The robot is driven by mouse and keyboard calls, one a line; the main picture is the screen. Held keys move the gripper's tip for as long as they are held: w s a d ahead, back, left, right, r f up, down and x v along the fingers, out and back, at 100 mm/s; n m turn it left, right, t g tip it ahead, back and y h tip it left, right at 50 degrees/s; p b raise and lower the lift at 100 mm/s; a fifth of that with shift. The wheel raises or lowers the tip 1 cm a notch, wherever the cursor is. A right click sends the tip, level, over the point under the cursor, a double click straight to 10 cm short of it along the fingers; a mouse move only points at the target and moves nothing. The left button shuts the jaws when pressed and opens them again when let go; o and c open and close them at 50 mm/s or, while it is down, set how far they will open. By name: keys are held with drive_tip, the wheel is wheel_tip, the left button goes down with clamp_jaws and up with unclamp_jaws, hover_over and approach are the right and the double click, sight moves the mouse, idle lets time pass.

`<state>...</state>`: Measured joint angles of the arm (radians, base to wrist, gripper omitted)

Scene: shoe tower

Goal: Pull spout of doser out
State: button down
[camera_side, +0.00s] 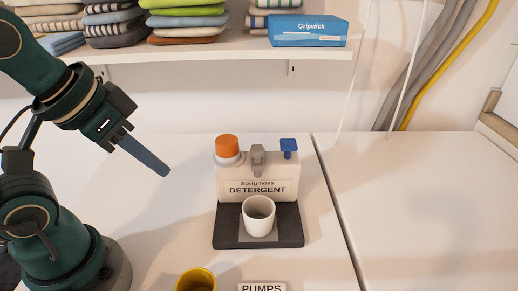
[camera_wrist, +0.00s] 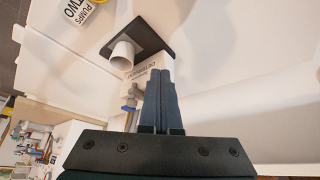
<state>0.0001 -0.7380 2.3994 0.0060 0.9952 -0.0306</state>
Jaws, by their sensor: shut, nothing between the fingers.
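The doser is a white detergent box (camera_side: 232,180) labelled "DETERGENT", with an orange cap (camera_side: 227,146) at top left. Its grey spout (camera_side: 258,155) is at the top middle of the front, and a blue knob (camera_side: 289,146) is at top right. A white cup (camera_side: 258,215) stands upright on a dark base (camera_side: 227,238) in front of the box. My gripper (camera_side: 165,173) is shut and empty, in the air left of the box and apart from it. In the wrist view, the shut fingers (camera_wrist: 163,74) cover part of the box (camera_wrist: 131,76); the cup (camera_wrist: 121,55) shows beyond.
A yellow cup (camera_side: 196,281) and a "PUMPS" card (camera_side: 262,287) are at the front edge of the picture. A shelf (camera_side: 200,69) with folded cloths and a blue "Gripwick" box (camera_side: 307,32) is above. The right-hand surface (camera_side: 430,200) is clear.

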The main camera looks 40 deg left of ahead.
drive_tip(key=w+r, duration=0.4)
drive_tip(key=r, duration=0.3)
wheel_tip(320, 180, up, 5)
hover_over(257, 155)
drive_tip(key=a, duration=0.3)
drive_tip(key=shift+g, duration=0.8)
drive_tip(key=w+d+f, duration=0.2)
drive_tip(key=w+f, duration=0.1)
drive_tip(key=shift+w+d, duration=0.1)
drive_tip(key=shift+w, duration=0.05)
drive_tip(key=shift+f, duration=0.15)
drive_tip(key=x, duration=0.9)
drive_tip(key=shift+s+f, duration=0.3)
drive_tip(key=shift+f, duration=0.15)
drive_tip(key=shift+s+f, duration=0.15)
drive_tip(key=shift+s, duration=0.6)
drive_tip(key=shift+s+f, duration=0.1)
drive_tip(key=shift+s, duration=0.65)
